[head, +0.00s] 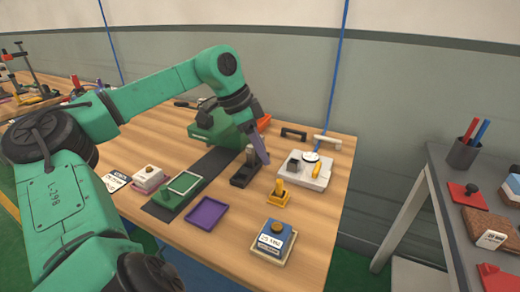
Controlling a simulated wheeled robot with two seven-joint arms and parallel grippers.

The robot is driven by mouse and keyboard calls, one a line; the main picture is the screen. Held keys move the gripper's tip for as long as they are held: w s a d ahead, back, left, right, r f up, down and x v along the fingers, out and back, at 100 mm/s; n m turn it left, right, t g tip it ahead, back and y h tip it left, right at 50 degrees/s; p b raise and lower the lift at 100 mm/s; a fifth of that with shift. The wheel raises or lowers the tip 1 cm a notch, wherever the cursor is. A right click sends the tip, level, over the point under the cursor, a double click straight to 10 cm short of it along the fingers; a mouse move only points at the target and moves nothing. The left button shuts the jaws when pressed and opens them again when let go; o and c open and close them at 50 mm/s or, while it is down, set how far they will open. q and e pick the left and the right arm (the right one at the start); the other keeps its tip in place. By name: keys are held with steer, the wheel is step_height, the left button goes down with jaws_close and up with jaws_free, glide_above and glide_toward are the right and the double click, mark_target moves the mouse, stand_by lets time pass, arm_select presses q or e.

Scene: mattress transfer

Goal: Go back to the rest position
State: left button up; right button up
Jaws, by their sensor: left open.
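My left arm comes in from the left in the head view, bends over the wooden table and points its wrist down. My left gripper (258,152) is open, above the middle of the table and close to a small black block-like item (244,170). I cannot tell whether the fingers touch that item. My right gripper is not in view.
The wooden table (316,262) holds a green box-like item (212,124), a purple tray (206,213), a yellow item (278,192), a blue block (272,238) and a white tray (306,176). A grey side table (432,170) with a pen cup (464,153) stands at right. Floor shows between the tables.

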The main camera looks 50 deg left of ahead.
arm_select(q)
steer(key=shift+a+r, duration=0.15)
steer(key=shift+r, duration=0.1)
stand_by(0.3)
